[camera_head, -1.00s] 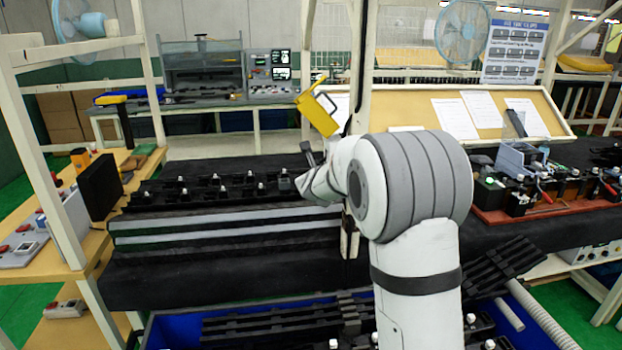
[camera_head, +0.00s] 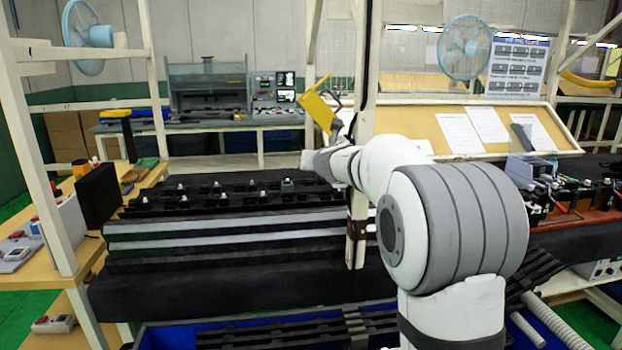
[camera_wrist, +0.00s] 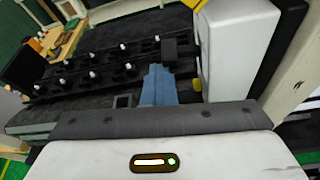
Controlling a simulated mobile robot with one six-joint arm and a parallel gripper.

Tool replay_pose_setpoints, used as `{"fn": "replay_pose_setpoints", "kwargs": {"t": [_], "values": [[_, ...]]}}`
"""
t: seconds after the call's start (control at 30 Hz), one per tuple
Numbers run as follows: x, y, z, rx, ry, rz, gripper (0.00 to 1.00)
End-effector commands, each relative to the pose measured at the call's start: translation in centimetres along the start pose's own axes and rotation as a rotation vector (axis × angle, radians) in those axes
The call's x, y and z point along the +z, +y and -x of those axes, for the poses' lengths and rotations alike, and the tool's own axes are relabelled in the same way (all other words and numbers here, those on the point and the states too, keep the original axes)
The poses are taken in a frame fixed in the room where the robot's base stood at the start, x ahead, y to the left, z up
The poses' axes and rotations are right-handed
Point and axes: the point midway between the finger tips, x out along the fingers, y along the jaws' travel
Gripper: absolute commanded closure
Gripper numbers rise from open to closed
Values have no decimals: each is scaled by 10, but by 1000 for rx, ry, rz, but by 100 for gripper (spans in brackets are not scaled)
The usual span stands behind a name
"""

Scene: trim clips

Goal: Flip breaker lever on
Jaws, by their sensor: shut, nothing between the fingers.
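My gripper (camera_head: 310,160) reaches left past the front of the white post in the head view. In the wrist view its blue-grey fingers (camera_wrist: 158,82) are together, with nothing between them. A dark block (camera_wrist: 183,50), possibly the breaker lever's handle, shows just beyond and right of the fingertips; I cannot tell whether they touch. Beside it is a white box face with a yellow edge (camera_wrist: 232,48). In the head view, a yellow panel (camera_head: 317,110) stands tilted by the post above my gripper. My arm hides part of this area, and whether the lever is up or down is unclear.
A black bench with rows of trim clips (camera_head: 220,195) lies left of and below my gripper. The white post (camera_head: 357,240) stands close by my arm.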

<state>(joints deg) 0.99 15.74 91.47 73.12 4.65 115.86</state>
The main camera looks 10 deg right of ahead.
Motion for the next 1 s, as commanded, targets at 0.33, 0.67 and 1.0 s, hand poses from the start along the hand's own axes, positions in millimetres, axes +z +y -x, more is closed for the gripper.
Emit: {"fn": "replay_pose_setpoints", "kwargs": {"t": [0.33,0.67,1.0], "values": [[6,-8,2,50,4,-205,100],[10,-7,3,49,6,-205,100],[21,-5,7,50,6,-205,100]]}}
